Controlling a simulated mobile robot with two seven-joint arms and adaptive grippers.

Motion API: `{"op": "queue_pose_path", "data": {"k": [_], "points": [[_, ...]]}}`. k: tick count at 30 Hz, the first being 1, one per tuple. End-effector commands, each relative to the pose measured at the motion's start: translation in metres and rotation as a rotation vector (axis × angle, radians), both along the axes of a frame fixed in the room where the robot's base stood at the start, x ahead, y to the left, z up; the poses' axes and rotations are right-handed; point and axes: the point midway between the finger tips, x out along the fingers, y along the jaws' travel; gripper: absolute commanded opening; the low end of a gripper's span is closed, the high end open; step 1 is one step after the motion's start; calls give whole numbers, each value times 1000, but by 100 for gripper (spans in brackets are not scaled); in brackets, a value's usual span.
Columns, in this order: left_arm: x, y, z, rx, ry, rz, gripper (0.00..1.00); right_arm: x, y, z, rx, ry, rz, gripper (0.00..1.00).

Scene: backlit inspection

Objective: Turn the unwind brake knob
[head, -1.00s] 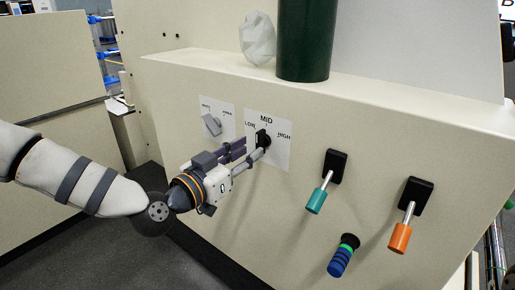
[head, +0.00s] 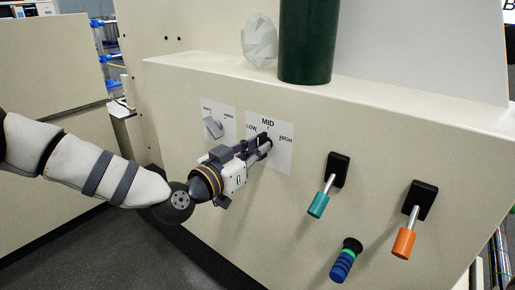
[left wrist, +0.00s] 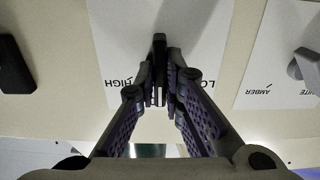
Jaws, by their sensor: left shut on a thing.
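The black brake knob (head: 262,137) sits on a white plate (head: 282,160) marked LOW, MID and HIGH on the cream panel. My left gripper (head: 263,147) has its fingers shut on the knob, which hides part of it. In the left wrist view the knob (left wrist: 159,42) is a narrow dark bar between the two fingertips (left wrist: 160,78), running up and down the picture. LOW and HIGH show upside down on either side of it, and MID is hidden there. My right gripper is not in view.
A grey knob (head: 212,127) on a second plate is left of the gripper. Right of it are a teal-handled lever (head: 319,204), an orange-handled lever (head: 404,242) and a blue banded knob (head: 342,264). A dark green cylinder (head: 306,40) and a pale crumpled object (head: 259,42) top the panel.

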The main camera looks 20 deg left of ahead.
Motion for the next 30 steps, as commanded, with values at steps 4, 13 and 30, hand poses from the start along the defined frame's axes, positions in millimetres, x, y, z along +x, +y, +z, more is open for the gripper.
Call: {"op": "queue_pose_path", "data": {"k": [4, 13, 30], "points": [[0, 0, 0, -44, 17, -1, 0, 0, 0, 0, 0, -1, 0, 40], [0, 0, -1, -256, 95, -1, 0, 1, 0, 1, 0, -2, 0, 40], [0, 1, -3, -740, 273, 0, 0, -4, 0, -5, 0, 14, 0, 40]]}}
